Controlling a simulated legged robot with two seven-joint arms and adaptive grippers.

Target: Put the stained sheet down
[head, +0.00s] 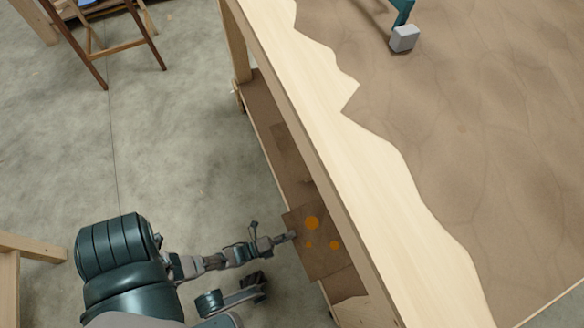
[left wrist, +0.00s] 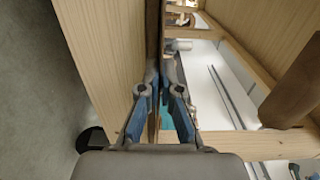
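The stained sheet (head: 322,262) is a brown, flat piece with several orange spots. In the head view it is at the side of the workbench, over the lower shelf; I cannot tell whether it touches the shelf. My left gripper (head: 291,237) comes in from the left and has its fingertips at the sheet's left edge. In the left wrist view the fingers (left wrist: 162,75) are close together, with a thin brown edge running up between them, seemingly the sheet edge-on. My right gripper is not in view.
The workbench top (head: 480,130) is pale wood with a brown cover. A teal item with a grey block (head: 404,39) stands on it. Other brown sheets lie on the lower shelf (head: 265,115). A wooden chair (head: 105,45) stands upper left. The concrete floor between is clear.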

